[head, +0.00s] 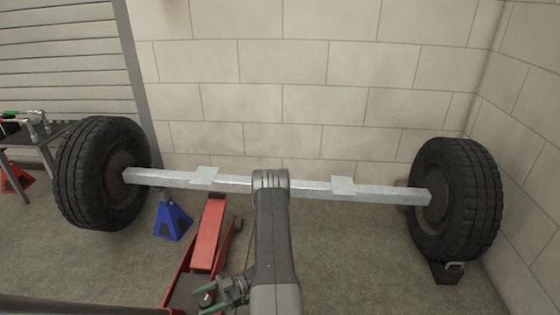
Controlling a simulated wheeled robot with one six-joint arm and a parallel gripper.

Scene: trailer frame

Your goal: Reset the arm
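My arm (274,235) rises grey from the bottom middle of the head view, in front of the axle beam. My gripper (207,297) is low, left of the arm, over the near end of the red floor jack. Its two green-tipped fingers are spread apart, pointing left. Nothing is clearly held between them, though a small round part of the jack shows behind the gap.
A galvanised axle beam (310,190) spans between a left tyre (88,180) and a right tyre (470,195). A red floor jack (212,235) and a blue stand (172,221) are below. A tool table (50,132) stands left. Floor right of my arm is clear.

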